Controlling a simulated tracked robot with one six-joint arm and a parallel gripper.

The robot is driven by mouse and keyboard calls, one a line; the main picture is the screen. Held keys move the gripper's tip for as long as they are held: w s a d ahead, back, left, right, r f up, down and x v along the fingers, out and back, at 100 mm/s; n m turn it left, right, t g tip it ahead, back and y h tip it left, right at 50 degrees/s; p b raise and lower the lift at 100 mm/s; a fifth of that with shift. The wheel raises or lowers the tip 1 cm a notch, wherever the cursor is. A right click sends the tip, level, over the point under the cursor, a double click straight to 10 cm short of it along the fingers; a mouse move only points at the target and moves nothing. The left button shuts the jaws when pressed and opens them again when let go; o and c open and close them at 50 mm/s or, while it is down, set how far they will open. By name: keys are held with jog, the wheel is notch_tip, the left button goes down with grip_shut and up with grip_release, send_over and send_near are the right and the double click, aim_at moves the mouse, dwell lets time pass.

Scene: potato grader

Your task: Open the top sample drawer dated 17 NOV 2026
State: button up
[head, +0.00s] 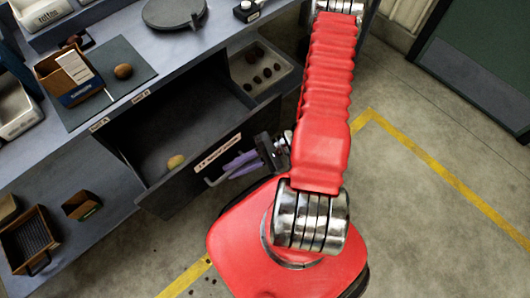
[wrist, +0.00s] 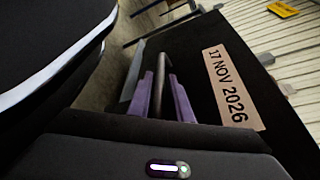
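The top sample drawer (head: 165,203) is pulled well out from under the worktop in the head view, with one potato (head: 176,161) inside. Its front carries a tan label (head: 218,152), which reads 17 NOV 2026 in the wrist view (wrist: 232,88). A grey bar handle (head: 213,183) stands off the front. My gripper (head: 238,165) has purple fingers at this handle. In the wrist view my gripper (wrist: 169,92) has one finger on each side of the handle bar (wrist: 165,68), with little gap, and looks shut on it. The exact contact is partly hidden.
The worktop holds a dark mat (head: 125,57), a carton (head: 70,75), a potato (head: 123,71) and a round black plate (head: 173,10). A tray of potatoes (head: 262,70) lies beyond the drawer. Boxes sit on the lower shelf (head: 95,180). Floor at right is clear.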

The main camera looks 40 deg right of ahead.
jog(key=v, duration=1.2)
jog(key=shift+f, duration=0.15)
jog(key=s+m+g+h, duration=0.2)
jog(key=s+g, duration=0.2)
jog(key=w+d+r+n+g+h, duration=0.1)
jog(key=w+r+n+h, duration=0.2)
jog(key=r+h, duration=0.45)
jog(key=w+r+n+h, duration=0.2)
jog(key=w+r+h, duration=0.15)
jog(key=r, duration=0.75)
jog(key=a+r+n+t+h, duration=0.1)
jog(key=a+r+n+t, duration=0.2)
jog(key=a+r, duration=0.3)
jog(key=a+r+n+t+h, duration=0.1)
jog(key=a+r+n+t, duration=0.2)
jog(key=a+r, duration=0.3)
notch_tip(320, 180, up, 5)
jog(key=shift+w+t, duration=0.3)
jog(key=shift+w, duration=0.05)
